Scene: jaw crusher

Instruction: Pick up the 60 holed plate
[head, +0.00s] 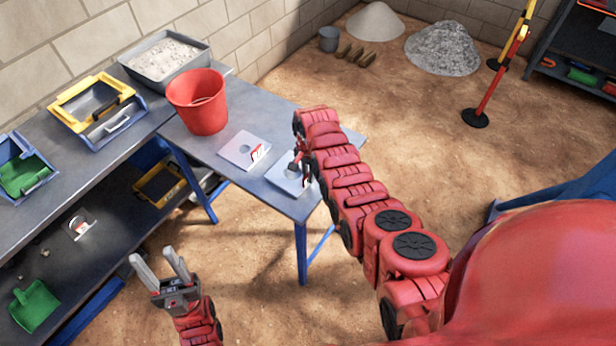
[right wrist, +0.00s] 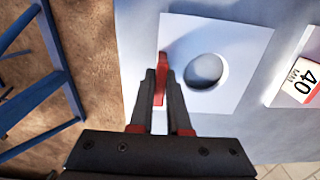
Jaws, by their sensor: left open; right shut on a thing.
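A white square plate with a large round hole (head: 283,183) lies at the near right end of the grey table. My right gripper (head: 298,165) is at this plate, partly hidden by its own arm. In the right wrist view, my gripper (right wrist: 161,80) is shut on the red upright handle (right wrist: 161,65) of the holed plate (right wrist: 232,50), beside the hole. Its number label is not visible, and I cannot tell whether the plate touches the table. My left gripper (head: 156,258) is open and empty, in front of the table.
Another holed plate (head: 239,152) lies left of the gripped one; its label (right wrist: 302,87) reads 40 MM. A third plate (head: 80,228) is on the lower shelf. A red bucket (head: 205,112), a grey tray (head: 150,68) and yellow-blue boxes (head: 120,122) stand further left.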

